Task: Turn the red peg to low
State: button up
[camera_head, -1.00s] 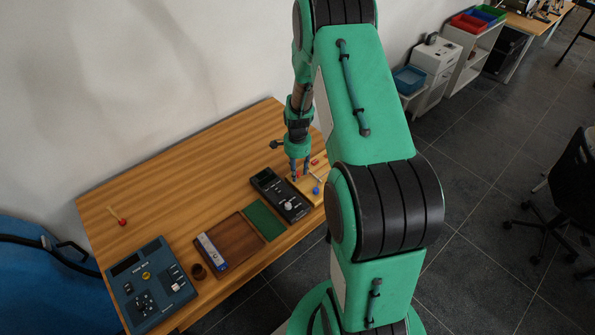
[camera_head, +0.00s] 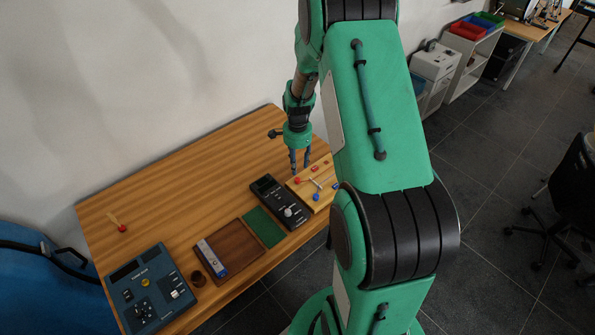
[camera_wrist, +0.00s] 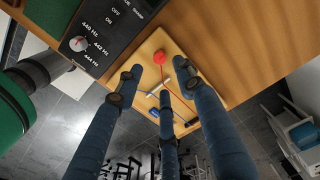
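The red peg (camera_head: 297,181) has a round red head at the left corner of a light wooden board (camera_head: 325,174). In the wrist view the red peg (camera_wrist: 159,58) is near the board's upper edge, with a thin red line running from it across the board. My gripper (camera_head: 300,170) is above and behind the peg in the head view. In the wrist view my gripper (camera_wrist: 159,70) has its fingers spread apart with nothing between them, and the peg shows just beyond the tips. No "low" marking is readable.
A black tuner (camera_head: 280,202) with a knob and Hz labels lies directly left of the board. A blue peg (camera_head: 317,197) and a red piece (camera_head: 314,168) are also on the board. A green mat (camera_head: 263,224), brown tray (camera_head: 229,247) and blue instrument (camera_head: 150,290) lie farther left.

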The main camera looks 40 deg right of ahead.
jog(key=shift+r, duration=1.9)
jog(key=shift+r, duration=0.1)
jog(key=s+a+r+n+t+b, duration=0.1)
jog(key=s+a+r+n, duration=0.25)
jog(key=a+r, duration=0.7)
jog(key=s+a+r+n+t, duration=0.25)
jog(key=a+r+n, duration=0.4)
jog(key=r, duration=0.65)
jog(key=s+a+r+n+t, duration=0.1)
jog(key=s+a+r+n, duration=0.3)
jog(key=s+a, duration=0.3)
jog(key=s+a+r+n+t+b, duration=0.1)
jog(key=s+a+r+n, duration=0.3)
jog(key=s+a, duration=0.3)
jog(key=s, duration=0.5)
jog(key=shift+a, duration=0.25)
